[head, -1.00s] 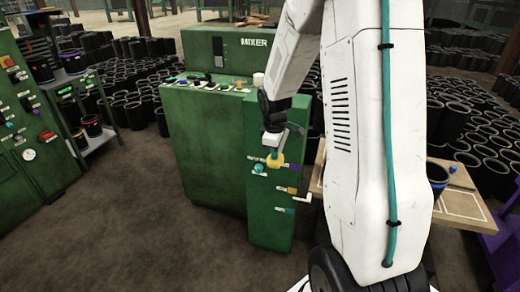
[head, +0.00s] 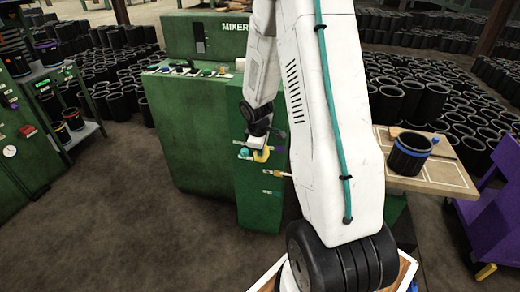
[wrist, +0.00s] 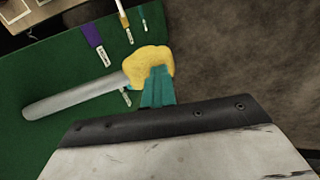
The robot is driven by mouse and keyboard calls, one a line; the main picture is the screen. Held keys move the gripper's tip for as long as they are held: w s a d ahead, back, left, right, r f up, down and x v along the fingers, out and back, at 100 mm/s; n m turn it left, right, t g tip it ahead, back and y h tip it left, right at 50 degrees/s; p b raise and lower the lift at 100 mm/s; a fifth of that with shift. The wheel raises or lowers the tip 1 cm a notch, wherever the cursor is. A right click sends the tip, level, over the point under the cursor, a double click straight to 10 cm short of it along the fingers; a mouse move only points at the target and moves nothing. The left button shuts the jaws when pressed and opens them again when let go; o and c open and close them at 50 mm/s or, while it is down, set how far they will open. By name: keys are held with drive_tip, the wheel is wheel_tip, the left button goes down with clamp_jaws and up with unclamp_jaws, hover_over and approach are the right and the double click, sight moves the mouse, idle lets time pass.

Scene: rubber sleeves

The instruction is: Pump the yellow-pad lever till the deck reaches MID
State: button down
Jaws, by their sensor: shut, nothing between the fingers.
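The yellow pad (head: 262,155) is on the front of the green mixer cabinet (head: 205,140). In the wrist view the yellow pad (wrist: 146,62) sits at the end of a grey lever bar (wrist: 75,98). No MID mark is legible, and I cannot tell which part is the deck.
A purple handle (wrist: 92,35) is near the lever. A wooden board (head: 450,181) with a black sleeve (head: 410,155) stands at right, beside a purple cart (head: 490,215). Open floor lies at left.

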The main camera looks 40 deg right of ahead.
drive_tip(key=shift+s+a+f, duration=0.2)
drive_tip(key=shift+s+f, duration=0.05)
drive_tip(key=shift+f, duration=0.1)
drive_tip(key=s+a+v, duration=0.1)
drive_tip(key=a+v, duration=0.2)
drive_tip(key=v, duration=1.1)
drive_tip(key=shift+f, duration=0.4)
drive_tip(key=shift+s+d, duration=0.1)
drive_tip(key=shift+s, duration=0.05)
drive_tip(key=s+a+r+m+y, duration=0.1)
drive_tip(key=s+a+r+m, duration=0.2)
drive_tip(key=s+a+r, duration=0.4)
drive_tip(key=s+a+r+m+y, duration=0.1)
drive_tip(key=s+a+r+m, duration=0.2)
drive_tip(key=s+a+r, duration=0.5)
drive_tip(key=s+a, duration=0.5)
drive_tip(key=s, duration=0.2)
drive_tip(key=shift+r, duration=0.2)
